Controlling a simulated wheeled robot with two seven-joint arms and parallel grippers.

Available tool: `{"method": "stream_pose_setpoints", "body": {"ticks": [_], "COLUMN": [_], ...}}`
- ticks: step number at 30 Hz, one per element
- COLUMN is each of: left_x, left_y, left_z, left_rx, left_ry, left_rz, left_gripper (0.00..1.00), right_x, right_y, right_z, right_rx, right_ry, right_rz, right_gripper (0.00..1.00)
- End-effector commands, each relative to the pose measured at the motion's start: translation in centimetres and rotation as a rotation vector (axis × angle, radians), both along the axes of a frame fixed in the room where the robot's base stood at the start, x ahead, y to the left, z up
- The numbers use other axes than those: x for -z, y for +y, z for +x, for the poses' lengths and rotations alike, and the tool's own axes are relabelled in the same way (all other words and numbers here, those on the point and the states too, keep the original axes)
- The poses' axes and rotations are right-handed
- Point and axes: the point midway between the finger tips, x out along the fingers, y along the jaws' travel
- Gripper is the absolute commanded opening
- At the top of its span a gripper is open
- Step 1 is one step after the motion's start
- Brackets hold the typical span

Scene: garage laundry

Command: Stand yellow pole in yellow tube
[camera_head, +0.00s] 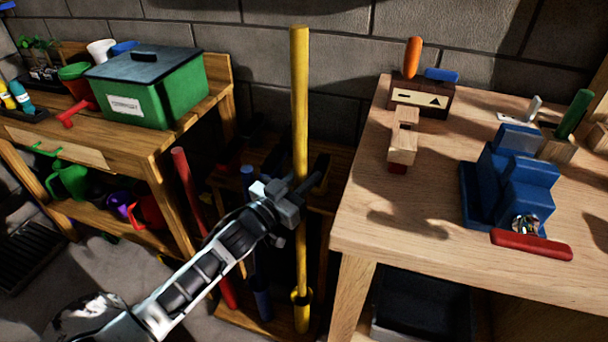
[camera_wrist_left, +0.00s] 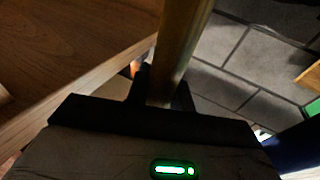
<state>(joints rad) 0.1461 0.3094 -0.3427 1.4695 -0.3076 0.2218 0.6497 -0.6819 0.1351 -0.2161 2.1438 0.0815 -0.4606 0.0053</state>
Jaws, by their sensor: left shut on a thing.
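The yellow pole (camera_head: 300,105) stands almost upright between the two benches. My left gripper (camera_head: 299,197) is shut on it around mid-height, and the pole passes between its fingers in the left wrist view (camera_wrist_left: 181,45). The yellow tube (camera_head: 302,317) stands upright on the low wooden rack, directly below. The pole's lower end meets the tube's mouth and appears to be inside it; how deep it goes cannot be seen. My right gripper is not in view.
A red pole (camera_head: 188,205) leans and a blue pole (camera_head: 248,176) stands left of the yellow one, partly behind my arm. The wooden workbench (camera_head: 365,237) is close on the right. A bench with a green box (camera_head: 160,92) stands left, and a block wall behind.

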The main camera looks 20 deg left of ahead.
Motion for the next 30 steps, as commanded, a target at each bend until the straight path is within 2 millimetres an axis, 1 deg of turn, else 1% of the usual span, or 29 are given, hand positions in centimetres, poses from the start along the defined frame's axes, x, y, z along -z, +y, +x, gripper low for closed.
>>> {"method": "stream_pose_setpoints", "body": {"ticks": [1, 11, 18, 30], "left_x": [0.7, 3.3, 5.2, 8.4], "left_y": [0.0, 0.0, 0.0, 0.0], "left_z": [0.0, 0.0, 0.0, 0.0], "left_rx": [0.0, 0.0, 0.0, 0.0], "left_ry": [-0.002, -0.002, -0.002, -0.002], "left_rz": [-0.002, -0.002, -0.002, -0.002], "left_gripper": [0.0, 0.0, 0.0, 0.0], "right_x": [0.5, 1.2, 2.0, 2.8], "right_y": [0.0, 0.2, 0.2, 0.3], "right_z": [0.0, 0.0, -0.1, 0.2], "right_rx": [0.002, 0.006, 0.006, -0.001], "right_ry": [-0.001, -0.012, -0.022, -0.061], "right_rz": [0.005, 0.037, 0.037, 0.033], "right_gripper": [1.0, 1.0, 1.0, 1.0]}}
